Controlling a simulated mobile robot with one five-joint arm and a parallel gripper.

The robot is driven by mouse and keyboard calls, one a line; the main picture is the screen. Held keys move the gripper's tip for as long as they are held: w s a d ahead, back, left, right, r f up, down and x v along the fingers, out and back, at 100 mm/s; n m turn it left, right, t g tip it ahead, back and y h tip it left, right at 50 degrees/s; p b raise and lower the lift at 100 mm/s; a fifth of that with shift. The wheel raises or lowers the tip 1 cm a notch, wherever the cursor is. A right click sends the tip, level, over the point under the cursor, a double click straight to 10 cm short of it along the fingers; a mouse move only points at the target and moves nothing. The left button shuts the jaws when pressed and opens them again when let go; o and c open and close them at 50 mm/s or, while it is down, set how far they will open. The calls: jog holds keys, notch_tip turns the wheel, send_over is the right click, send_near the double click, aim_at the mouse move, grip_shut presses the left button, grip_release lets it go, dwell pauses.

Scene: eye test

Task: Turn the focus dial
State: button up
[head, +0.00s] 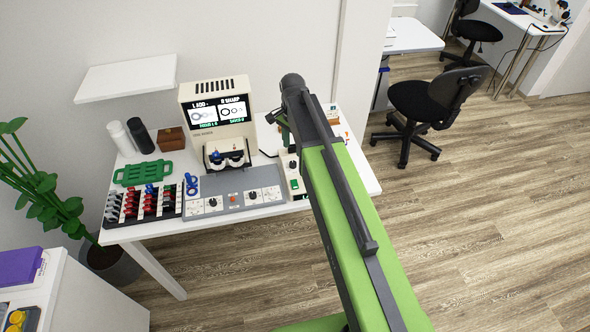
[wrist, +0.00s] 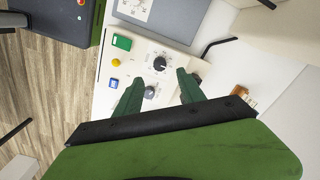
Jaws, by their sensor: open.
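A white control box (head: 296,188) stands at the right of the bench, partly behind my arm in the head view. In the wrist view its face carries a black dial (wrist: 160,63) with scale marks and a grey knob (wrist: 150,92). No readable label shows which one is the focus dial. My gripper (wrist: 160,79) is open, its two green fingers apart over the box. The grey knob shows between the fingers, and the black dial lies just beyond the fingertips. I cannot tell whether the fingers touch the box. In the head view my arm mostly hides the gripper.
A beige machine with a screen (head: 220,111) stands at the back of the white bench (head: 130,232). A grey panel (head: 234,181) with dials is left of the box. A rack of coloured parts (head: 142,204) and a green tray (head: 143,173) are further left.

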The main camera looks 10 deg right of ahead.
aim_at(294, 163)
notch_tip(294, 163, down, 8)
jog(key=b, duration=0.6)
jog(key=shift+f+b, duration=0.1)
jog(key=shift+b, duration=0.2)
grip_shut()
jog(key=shift+d, duration=0.15)
